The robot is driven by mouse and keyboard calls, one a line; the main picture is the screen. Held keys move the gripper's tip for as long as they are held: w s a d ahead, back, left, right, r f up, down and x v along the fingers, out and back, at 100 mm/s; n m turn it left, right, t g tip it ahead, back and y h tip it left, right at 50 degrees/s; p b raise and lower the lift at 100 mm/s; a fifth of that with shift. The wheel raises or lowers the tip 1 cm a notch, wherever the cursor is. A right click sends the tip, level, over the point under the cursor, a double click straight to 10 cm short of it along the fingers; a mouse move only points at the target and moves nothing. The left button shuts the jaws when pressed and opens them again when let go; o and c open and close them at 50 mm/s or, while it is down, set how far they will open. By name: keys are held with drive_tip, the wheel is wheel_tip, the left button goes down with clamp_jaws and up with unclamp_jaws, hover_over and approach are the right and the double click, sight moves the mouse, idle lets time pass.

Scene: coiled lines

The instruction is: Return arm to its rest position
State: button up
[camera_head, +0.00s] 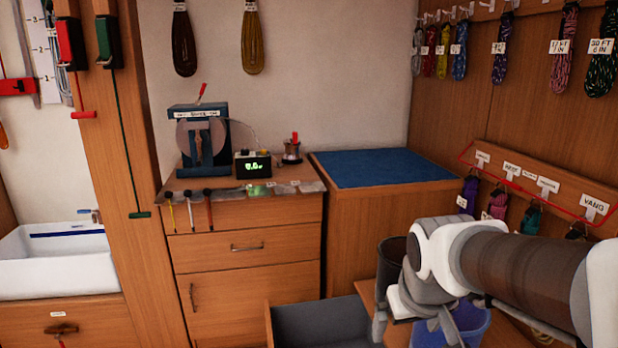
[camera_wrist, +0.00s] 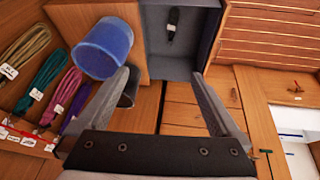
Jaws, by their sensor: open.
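My arm (camera_head: 500,260) reaches in from the right edge of the head view, over the lower right of the room. Its end points down and left, near the open drawer (camera_head: 318,322). In the wrist view my gripper (camera_wrist: 163,76) has its two grey fingers spread wide, with nothing between them. Beyond the fingertips lie wooden surfaces and the open grey-lined drawer (camera_wrist: 152,62), which holds a dark coiled item (camera_wrist: 173,25). The fingers are partly cut off or hidden in the head view.
A blue bucket (camera_wrist: 105,47) and a dark bin (camera_head: 392,255) stand close to my gripper. Labelled coils hang by a red rail (camera_head: 540,188) on the right. A blue-topped counter (camera_head: 380,167) is clear. A bench holds a blue device (camera_head: 200,145) and a lit display (camera_head: 253,164).

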drive_tip(key=s+a+r+m+p, duration=0.1)
drive_tip(key=s+r, duration=0.4)
drive_tip(key=s, duration=0.6)
wheel_tip(320, 180, up, 20)
drive_tip(key=p, duration=2)
drive_tip(key=shift+r+t+y+p, duration=0.15)
drive_tip(key=shift+t+y+p, duration=0.2)
drive_tip(key=shift+t+y, duration=0.05)
drive_tip(key=shift+w+a, duration=0.1)
drive_tip(key=shift+a, duration=0.1)
